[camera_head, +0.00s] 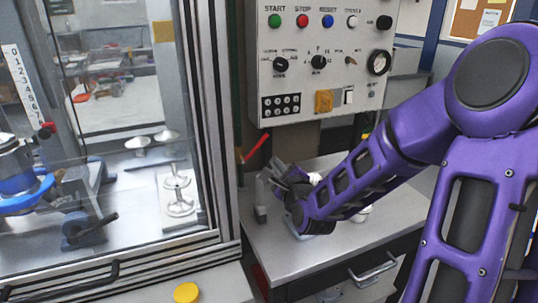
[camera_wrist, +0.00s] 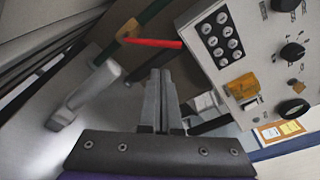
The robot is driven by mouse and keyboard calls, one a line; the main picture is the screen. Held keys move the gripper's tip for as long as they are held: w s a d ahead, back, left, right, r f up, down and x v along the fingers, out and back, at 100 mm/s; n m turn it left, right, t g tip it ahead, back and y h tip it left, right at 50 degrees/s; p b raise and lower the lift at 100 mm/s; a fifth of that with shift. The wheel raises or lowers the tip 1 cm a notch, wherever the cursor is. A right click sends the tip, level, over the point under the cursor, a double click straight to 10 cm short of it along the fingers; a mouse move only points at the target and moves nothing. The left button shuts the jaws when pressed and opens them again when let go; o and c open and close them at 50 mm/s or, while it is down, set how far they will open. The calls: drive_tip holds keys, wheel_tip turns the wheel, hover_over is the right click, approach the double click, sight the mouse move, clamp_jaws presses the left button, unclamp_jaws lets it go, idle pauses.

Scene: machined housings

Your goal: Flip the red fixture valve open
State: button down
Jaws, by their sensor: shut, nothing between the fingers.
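The red valve lever (camera_head: 257,146) slants up to the right between the glazed enclosure and the control panel. In the wrist view the red lever (camera_wrist: 152,43) lies nearly level, beyond my fingertips, with a brass-coloured fitting at its left end. My gripper (camera_head: 272,177) is over the bench, a little below and right of the lever. In the wrist view my gripper (camera_wrist: 159,75) has its fingers together, empty and apart from the lever. My forearm hides part of the bench behind it.
The control panel (camera_head: 315,75) with buttons and knobs hangs above the bench (camera_head: 290,255). A small grey post (camera_head: 260,205) stands on the bench left of my gripper; it also shows in the wrist view (camera_wrist: 88,93). The enclosure (camera_head: 215,120) borders the left. A yellow cap (camera_head: 186,292) lies in front.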

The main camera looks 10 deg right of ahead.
sight(260, 145)
drive_tip(key=w+f, duration=0.1)
drive_tip(key=w, duration=0.8)
drive_tip(key=shift+w+a+b, duration=0.25)
drive_tip(key=shift+a+b, duration=0.05)
drive_tip(key=shift+a, duration=0.1)
drive_tip(key=a+r+n+b, duration=0.2)
drive_tip(key=shift+s+r+n+h, duration=0.1)
drive_tip(key=shift+s+n+h, duration=0.1)
drive_tip(key=shift+n+h, duration=0.15)
drive_tip(key=shift+s, duration=0.1)
